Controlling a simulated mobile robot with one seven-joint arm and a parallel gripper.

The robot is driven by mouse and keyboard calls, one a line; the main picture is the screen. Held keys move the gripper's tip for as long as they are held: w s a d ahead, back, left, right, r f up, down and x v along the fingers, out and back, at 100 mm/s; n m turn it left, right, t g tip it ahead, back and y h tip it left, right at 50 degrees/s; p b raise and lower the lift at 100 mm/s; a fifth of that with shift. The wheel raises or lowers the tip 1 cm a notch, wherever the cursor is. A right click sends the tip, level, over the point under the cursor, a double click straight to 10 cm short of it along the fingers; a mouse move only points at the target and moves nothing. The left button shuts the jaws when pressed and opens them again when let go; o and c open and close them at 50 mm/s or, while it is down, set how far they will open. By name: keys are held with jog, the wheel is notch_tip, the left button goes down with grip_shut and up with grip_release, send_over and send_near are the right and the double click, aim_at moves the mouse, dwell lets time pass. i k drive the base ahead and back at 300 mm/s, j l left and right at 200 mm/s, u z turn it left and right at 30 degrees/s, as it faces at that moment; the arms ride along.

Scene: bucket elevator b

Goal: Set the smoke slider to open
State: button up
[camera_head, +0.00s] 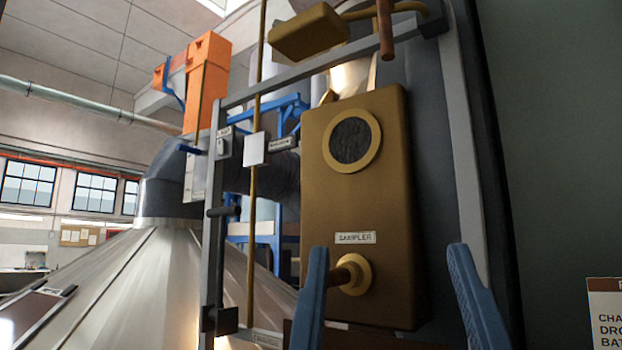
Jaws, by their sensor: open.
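No part in view carries a label I can read as smoke, so I cannot tell which is the smoke slider. My gripper (389,249) shows as two blue fingers, wide apart and empty. They appear in front of the lower part of a brass box (355,205) marked SAMPLER. A round brass knob (351,275) on that box shows between the fingers. I cannot tell the depth between fingers and knob.
A grey metal frame (213,240) stands left of the brass box, with a grey bar (300,70) across the top. A large metal cone (150,275) fills the lower left. A white sign (605,315) is at the right edge. The dark wall at right is bare.

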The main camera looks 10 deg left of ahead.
aim_at(196, 150)
jog(key=u, duration=0.9)
jog(key=i+j+z, duration=0.2)
jog(key=i+j, duration=0.5)
jog(key=i+j+z, duration=0.25)
jog(key=i+j, duration=0.55)
